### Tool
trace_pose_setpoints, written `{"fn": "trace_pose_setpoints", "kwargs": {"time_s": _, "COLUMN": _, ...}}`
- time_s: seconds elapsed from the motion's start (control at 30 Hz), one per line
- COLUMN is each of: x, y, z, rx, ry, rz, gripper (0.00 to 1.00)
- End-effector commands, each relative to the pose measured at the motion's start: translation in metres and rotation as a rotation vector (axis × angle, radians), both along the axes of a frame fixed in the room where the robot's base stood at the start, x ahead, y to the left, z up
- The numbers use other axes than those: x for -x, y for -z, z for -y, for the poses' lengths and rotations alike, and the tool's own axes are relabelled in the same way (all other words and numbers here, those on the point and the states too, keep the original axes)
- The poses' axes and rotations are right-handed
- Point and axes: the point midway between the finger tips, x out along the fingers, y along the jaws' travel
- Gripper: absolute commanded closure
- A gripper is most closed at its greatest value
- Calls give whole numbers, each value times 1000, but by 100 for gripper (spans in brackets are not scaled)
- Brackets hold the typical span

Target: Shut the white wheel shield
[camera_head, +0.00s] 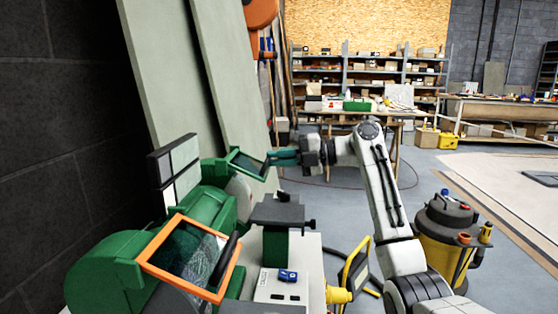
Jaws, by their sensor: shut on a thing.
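A green bench grinder (205,215) stands in front of me at left. Its far shield, the white wheel shield (248,163), has a green frame with a dark clear pane. It juts out tilted above a pale wheel (240,188) that shows only in part. My gripper (273,157), with teal fingers, reaches in from the right and is shut on the outer edge of this shield. The fingers hide that edge in part. The exact contact is too small to make out.
A second, orange-framed shield (190,258) stands over the near wheel. A grey tool rest block (283,212) and a switch panel (285,282) sit right of the grinder. A yellow-black vacuum (447,235) stands at right. Tall pale panels (185,80) lean behind.

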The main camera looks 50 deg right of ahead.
Motion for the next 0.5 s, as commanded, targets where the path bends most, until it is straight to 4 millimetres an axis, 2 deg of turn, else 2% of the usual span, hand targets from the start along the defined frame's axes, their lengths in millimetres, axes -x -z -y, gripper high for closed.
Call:
{"fn": "trace_pose_setpoints", "kwargs": {"time_s": 0.17, "x": 0, "y": 3, "z": 0, "rx": 0, "ry": -1, "rz": -6, "gripper": 100}}
{"fn": "trace_pose_setpoints", "kwargs": {"time_s": 0.2, "x": 0, "y": 3, "z": 0, "rx": 0, "ry": -1, "rz": -6, "gripper": 84}}
{"fn": "trace_pose_setpoints", "kwargs": {"time_s": 0.43, "x": 0, "y": 2, "z": 0, "rx": 0, "ry": -1, "rz": -5, "gripper": 62}}
{"fn": "trace_pose_setpoints", "kwargs": {"time_s": 0.5, "x": 0, "y": 2, "z": 0, "rx": 0, "ry": -1, "rz": -5, "gripper": 62}}
